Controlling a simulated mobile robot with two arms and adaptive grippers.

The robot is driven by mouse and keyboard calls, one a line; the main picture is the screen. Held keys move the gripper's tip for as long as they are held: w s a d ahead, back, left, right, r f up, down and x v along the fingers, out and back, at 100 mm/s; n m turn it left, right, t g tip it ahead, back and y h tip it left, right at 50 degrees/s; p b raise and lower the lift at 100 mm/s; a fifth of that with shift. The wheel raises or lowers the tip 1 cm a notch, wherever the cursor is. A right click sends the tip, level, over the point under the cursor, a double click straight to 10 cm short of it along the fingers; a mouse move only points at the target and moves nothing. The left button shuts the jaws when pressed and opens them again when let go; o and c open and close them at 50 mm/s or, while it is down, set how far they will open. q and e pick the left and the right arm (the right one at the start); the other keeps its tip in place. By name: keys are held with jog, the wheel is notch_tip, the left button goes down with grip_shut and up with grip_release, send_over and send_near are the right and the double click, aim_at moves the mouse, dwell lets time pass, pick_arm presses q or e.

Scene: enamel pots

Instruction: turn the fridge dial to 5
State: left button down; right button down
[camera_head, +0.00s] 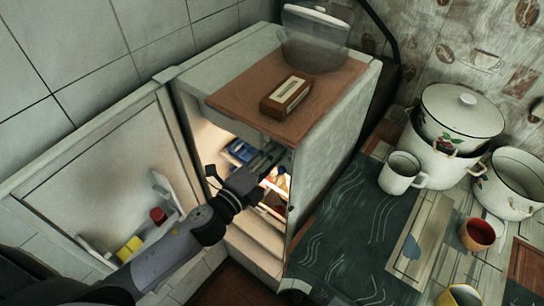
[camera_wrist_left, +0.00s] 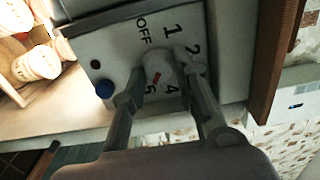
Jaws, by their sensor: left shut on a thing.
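The fridge (camera_head: 330,150) stands open and lit inside in the head view. My left gripper (camera_head: 266,160) reaches into its upper opening, and the dial is hidden there. In the left wrist view the white dial (camera_wrist_left: 157,65) sits on a pale control panel (camera_wrist_left: 110,48) marked OFF, 1, 2, 4 and 5; a 3 is not visible. My left gripper (camera_wrist_left: 157,68) is shut on the dial, one finger on each side. The dial's red mark is on its lower side, close to the 5. My right gripper is in neither view.
The open fridge door (camera_head: 95,175) is at the left, beside my left arm. A wooden board (camera_head: 245,95) with a small box (camera_head: 286,95) and a clear container (camera_head: 315,40) is on top. Enamel pots (camera_head: 460,120) and a white mug (camera_head: 400,173) stand at the right.

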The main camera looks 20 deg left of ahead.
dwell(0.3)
pick_arm(q)
jog(key=c, duration=1.3)
grip_release()
jog(key=v, duration=1.2)
